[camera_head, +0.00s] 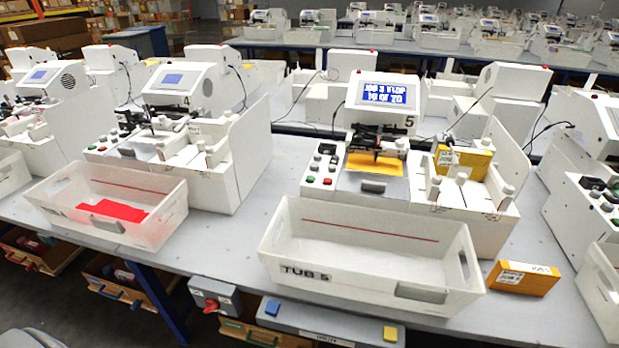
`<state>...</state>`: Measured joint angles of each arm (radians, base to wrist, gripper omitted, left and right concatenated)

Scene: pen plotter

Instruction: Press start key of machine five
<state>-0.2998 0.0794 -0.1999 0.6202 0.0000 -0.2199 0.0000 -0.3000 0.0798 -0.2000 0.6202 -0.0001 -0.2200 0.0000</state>
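Machine five (460,225) is a white plotter marked "5" right of the middle of the view. Its tilted blue screen (385,94) shows white lettering that appears upside down. Its key panel (321,166) at the front left carries small dark, green and red keys. A green key (309,179) sits at the panel's lower left, with a red key (327,181) beside it. I cannot read which key is labelled start. A yellow-orange sheet (374,163) lies under the pen carriage (378,141). Neither of my grippers is in view.
A clear tub marked "TUB 5" (372,278) stands in front of machine five, below its keys. An orange box (523,278) lies right of it. Machine four (222,150) and its tub with red sheets (113,210) stand left. A yellow box (463,160) sits on machine five.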

